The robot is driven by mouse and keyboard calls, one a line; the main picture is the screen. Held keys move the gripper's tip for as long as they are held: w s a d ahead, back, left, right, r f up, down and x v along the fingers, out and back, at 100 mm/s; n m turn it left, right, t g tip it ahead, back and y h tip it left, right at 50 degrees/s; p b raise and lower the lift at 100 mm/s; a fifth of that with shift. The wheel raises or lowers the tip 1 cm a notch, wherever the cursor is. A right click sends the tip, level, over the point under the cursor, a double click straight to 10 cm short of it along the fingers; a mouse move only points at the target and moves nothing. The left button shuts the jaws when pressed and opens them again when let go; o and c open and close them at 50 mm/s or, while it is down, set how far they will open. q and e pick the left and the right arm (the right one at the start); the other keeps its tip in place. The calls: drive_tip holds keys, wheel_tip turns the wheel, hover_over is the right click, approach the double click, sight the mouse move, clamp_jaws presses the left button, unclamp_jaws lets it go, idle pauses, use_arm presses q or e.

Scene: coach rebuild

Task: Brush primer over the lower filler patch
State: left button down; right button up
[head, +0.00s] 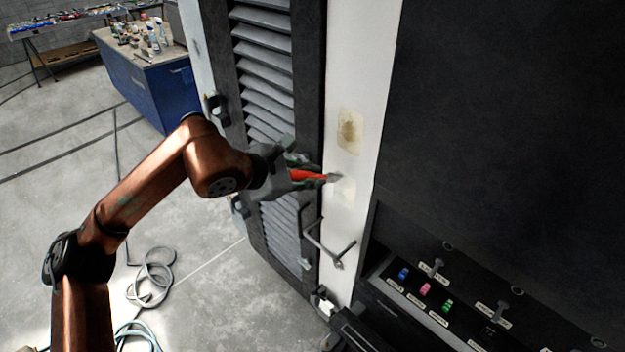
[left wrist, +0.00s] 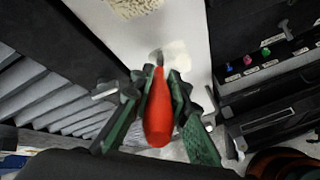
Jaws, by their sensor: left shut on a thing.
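My left gripper (head: 308,175) is shut on a red-handled tool (head: 310,175). The handle also shows between the fingers in the left wrist view (left wrist: 158,112). Its small grey tip points at the white panel (head: 359,60), at the lower filler patch (head: 346,190). This pale cream patch shows just past the tip in the left wrist view (left wrist: 176,55). I cannot tell whether the tip touches it or whether it has bristles. A tan upper patch (head: 350,131) with a darker centre sits above. My right gripper is not in view.
A dark louvred shutter (head: 267,75) stands left of the panel. A metal handle (head: 338,258) projects below the lower patch. A dark console (head: 440,300) with coloured knobs is at lower right. A blue workbench (head: 150,80) stands behind, and a hose (head: 150,280) lies on the floor.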

use_arm(q)
drive_tip(key=shift+r, duration=0.85)
drive_tip(key=shift+f, duration=0.1)
drive_tip(key=shift+s+a, duration=0.4)
drive_tip(key=shift+a, duration=0.05)
drive_tip(key=shift+s+a+b, duration=0.6)
drive_tip(key=shift+s+a, duration=1.05)
drive_tip(key=shift+s, duration=0.1)
drive_tip(key=shift+s+a+b, duration=0.45)
drive_tip(key=shift+s+a, duration=0.6)
drive_tip(key=shift+a, duration=0.05)
